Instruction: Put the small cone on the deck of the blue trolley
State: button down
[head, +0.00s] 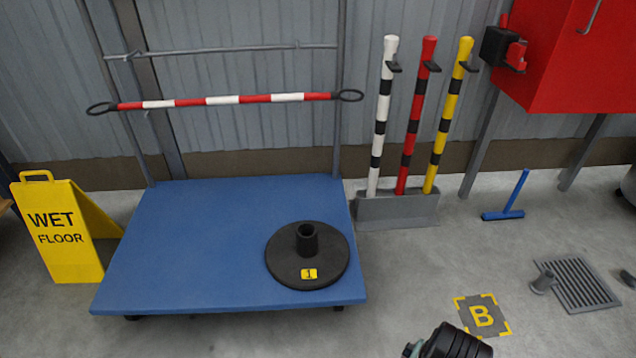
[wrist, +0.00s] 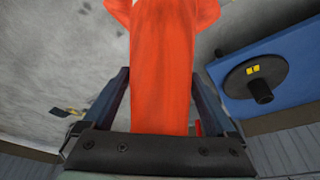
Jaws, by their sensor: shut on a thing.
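My gripper (wrist: 163,75) is shut on an orange thing, which I take to be the small cone (wrist: 165,45). It fills the space between the two dark fingers in the wrist view, and its upper end runs out of the picture. The blue trolley (head: 180,240) stands at left centre in the head view, its flat deck clear on the left. It also shows at the right of the wrist view (wrist: 300,95), apart from the cone. The cone is not seen in the head view, where only a dark part of my arm shows at the bottom edge.
A round black base (head: 285,268) with an upright socket and yellow tag sits on the deck's right front. A red-white bar (head: 222,100) crosses the trolley's handle frame. A yellow wet-floor sign (head: 65,240) stands left; a post rack (head: 400,212) stands behind right.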

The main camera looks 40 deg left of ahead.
aim_at(166, 257)
jog(key=i+j, duration=0.1)
jog(key=j, duration=0.4)
jog(key=j+u, duration=0.15)
jog(key=j, duration=0.3)
jog(key=i+j, duration=0.2)
jog(key=j, duration=0.25)
jog(key=i+j+u, duration=0.15)
jog(key=j, duration=0.35)
jog(key=i+j, duration=0.1)
jog(key=j, duration=0.3)
jog(key=i+j, duration=0.1)
jog(key=j, duration=0.65)
jog(key=i, duration=0.05)
